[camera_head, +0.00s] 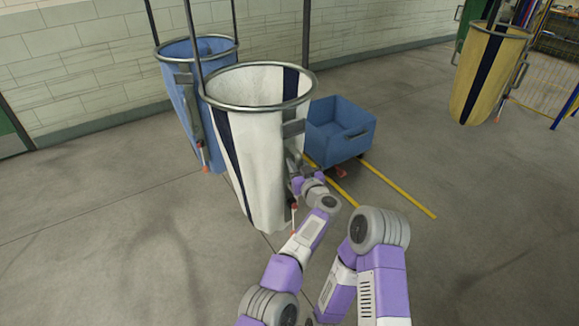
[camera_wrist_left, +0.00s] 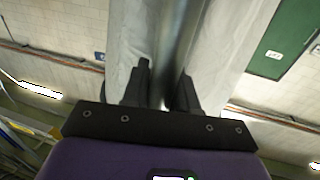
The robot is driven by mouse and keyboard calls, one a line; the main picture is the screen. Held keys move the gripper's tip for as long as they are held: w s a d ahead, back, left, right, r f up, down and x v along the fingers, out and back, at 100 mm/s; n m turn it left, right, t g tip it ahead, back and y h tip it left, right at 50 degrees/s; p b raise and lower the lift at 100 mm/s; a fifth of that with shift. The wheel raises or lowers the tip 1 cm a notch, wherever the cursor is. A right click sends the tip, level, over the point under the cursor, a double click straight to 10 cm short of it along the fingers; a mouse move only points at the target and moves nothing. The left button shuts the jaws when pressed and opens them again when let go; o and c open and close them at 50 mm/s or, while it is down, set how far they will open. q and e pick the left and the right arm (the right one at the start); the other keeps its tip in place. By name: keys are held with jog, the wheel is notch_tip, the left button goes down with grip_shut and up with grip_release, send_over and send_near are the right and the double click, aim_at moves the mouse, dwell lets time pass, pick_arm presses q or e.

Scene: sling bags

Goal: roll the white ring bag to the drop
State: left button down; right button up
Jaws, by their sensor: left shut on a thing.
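The white ring bag (camera_head: 262,150) hangs upright from a grey metal ring, with dark blue stripes down its cloth. It is left of the middle in the head view. My left gripper (camera_head: 296,172) is at its right side, shut on its metal handle, partly hidden by my wrist. In the left wrist view the two dark fingers (camera_wrist_left: 163,90) stand on either side of the grey handle bar (camera_wrist_left: 172,45), with white cloth (camera_wrist_left: 225,50) behind. My right arm is folded at lower right, and its gripper does not show. I cannot tell which place is the drop.
A blue ring bag (camera_head: 182,100) stands close behind the white one. A blue bin cart (camera_head: 342,135) stands just right of it, beside yellow floor lines (camera_head: 400,199). A yellow ring bag (camera_head: 470,85) is at the far right. The floor (camera_head: 90,235) at left is clear.

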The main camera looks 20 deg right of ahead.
pick_arm(q)
jog(key=shift+d, duration=0.25)
jog(key=c, duration=1)
grip_release()
jog(key=shift+o, duration=0.2)
